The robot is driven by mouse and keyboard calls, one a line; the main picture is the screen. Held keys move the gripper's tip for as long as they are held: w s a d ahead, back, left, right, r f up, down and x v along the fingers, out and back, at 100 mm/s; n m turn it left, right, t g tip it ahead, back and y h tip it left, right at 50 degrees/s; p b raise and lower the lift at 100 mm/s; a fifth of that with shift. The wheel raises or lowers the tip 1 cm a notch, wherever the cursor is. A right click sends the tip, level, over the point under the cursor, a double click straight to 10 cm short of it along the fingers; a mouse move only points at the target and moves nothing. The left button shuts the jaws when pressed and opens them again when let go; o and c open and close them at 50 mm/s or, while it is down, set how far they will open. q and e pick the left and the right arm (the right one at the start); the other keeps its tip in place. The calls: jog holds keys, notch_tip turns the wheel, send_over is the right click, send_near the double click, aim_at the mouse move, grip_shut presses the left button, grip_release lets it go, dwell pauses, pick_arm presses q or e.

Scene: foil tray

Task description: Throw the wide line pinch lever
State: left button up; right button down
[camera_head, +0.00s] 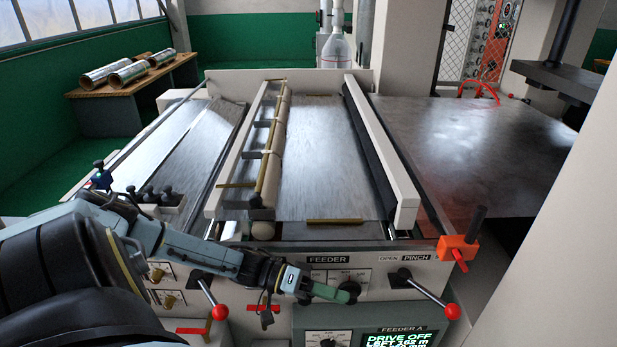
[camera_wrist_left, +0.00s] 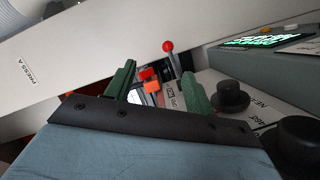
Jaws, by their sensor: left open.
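The wide line's pinch lever is a dark metal rod with a red ball knob (camera_head: 453,311), under the OPEN/PINCH label on the feeder's front panel. The rod slants down and right from its black pivot. My left gripper (camera_head: 347,292) is in front of the panel, left of the lever and apart from it. In the left wrist view its green fingers (camera_wrist_left: 158,86) are spread with nothing held. A red ball on a rod (camera_wrist_left: 168,46) shows beyond the gap between them, seemingly this lever. My right gripper is not in view.
A second red-knobbed lever (camera_head: 220,311) is on the left, below my left arm. An orange block (camera_head: 458,248) juts from the panel corner above the wide lever. A display reading DRIVE OFF (camera_head: 402,338) is below my gripper. Black knobs (camera_wrist_left: 232,97) are close beside the right finger.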

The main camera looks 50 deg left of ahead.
pick_arm(q)
jog(key=shift+w+a+f+v, duration=0.1)
jog(key=shift+v, duration=0.8)
jog(key=shift+w+a+f+v, duration=0.1)
jog(key=shift+f+v, duration=0.05)
jog(key=shift+v, duration=0.75)
jog(key=shift+w+f+v, duration=0.1)
jog(key=shift+v, duration=0.8)
